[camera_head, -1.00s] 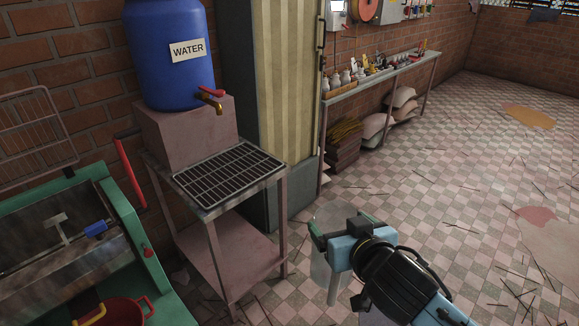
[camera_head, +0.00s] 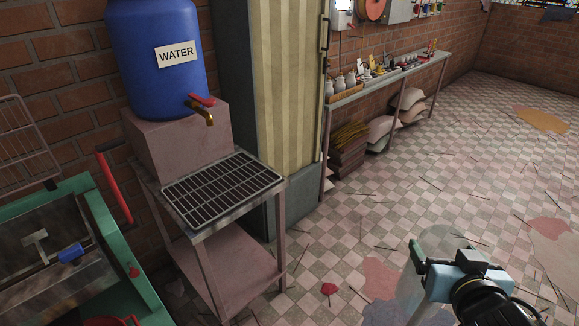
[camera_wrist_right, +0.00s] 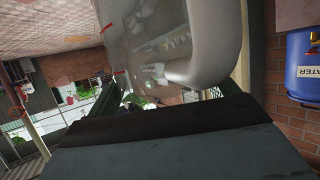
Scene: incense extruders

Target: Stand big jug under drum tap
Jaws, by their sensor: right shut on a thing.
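The big jug (camera_head: 437,243) is clear and see-through, and my right gripper (camera_head: 424,268) is shut on it at the lower right of the head view. In the right wrist view the jug (camera_wrist_right: 150,40) fills the upper middle, with its thick pale handle close to the gripper. The blue drum (camera_head: 155,60) labelled WATER stands on a pinkish block at the upper left. Its brass tap (camera_head: 204,114) with a red lever points out over the metal grate (camera_head: 225,188). The jug is well to the right of the tap. My left gripper is not in view.
The grate tops a pink metal stand (camera_head: 228,279), and nothing stands on it. A green machine (camera_head: 100,215) with a red handle is at left. A long shelf (camera_head: 385,80) with small items runs along the wall. The tiled floor has scattered sticks, stains and a small red item (camera_head: 329,288).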

